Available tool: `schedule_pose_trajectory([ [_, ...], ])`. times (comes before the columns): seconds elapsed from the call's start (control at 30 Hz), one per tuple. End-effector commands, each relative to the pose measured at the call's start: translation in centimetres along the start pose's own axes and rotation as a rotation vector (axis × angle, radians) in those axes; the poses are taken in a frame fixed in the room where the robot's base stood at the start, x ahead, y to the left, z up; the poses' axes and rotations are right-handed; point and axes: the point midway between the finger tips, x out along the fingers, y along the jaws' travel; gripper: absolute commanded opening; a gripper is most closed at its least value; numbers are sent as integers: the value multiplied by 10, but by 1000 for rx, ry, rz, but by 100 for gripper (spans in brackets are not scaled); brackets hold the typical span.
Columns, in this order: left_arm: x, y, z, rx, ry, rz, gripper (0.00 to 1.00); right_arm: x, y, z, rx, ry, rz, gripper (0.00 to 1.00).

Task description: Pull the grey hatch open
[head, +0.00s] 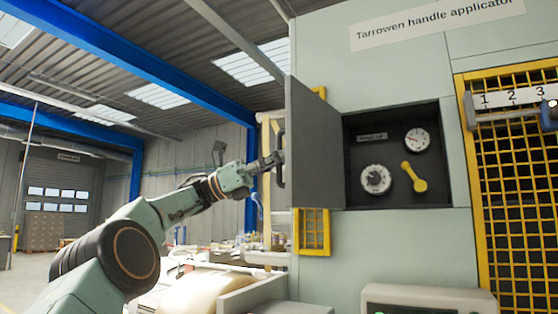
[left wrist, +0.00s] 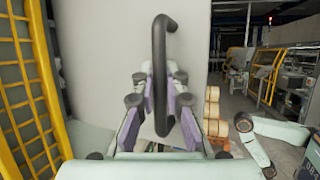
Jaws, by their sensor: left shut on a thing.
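The grey hatch (head: 315,145) stands swung open on the left side of a dark square recess (head: 385,192) in the pale green machine. Its black bar handle (head: 281,160) is on the outer face of the door. My left gripper (head: 272,161) reaches in from the left and is shut on this handle. In the left wrist view the dark handle (left wrist: 159,50) runs between the purple finger pads of the gripper (left wrist: 160,100), in front of the pale door face (left wrist: 100,60). My right gripper is not in view.
Inside the recess are two round dials (head: 417,139) (head: 376,179) and a yellow lever (head: 413,177). A yellow mesh guard (head: 515,190) stands to the right. A grey box (head: 425,299) sits below the recess.

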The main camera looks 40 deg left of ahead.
Motion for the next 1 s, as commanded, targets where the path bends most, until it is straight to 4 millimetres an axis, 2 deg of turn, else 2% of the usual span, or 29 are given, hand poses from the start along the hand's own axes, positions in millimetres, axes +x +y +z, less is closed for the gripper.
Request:
schedule_pose_trajectory([
  [0.43,0,1,-2,-4,3,2,0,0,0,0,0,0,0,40],
  [0.47,0,1,-2,-4,3,2,14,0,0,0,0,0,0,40],
  [0.7,-1,1,-1,-4,2,1,34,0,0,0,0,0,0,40],
  [1.0,-2,2,0,-2,2,2,35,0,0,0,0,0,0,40],
])
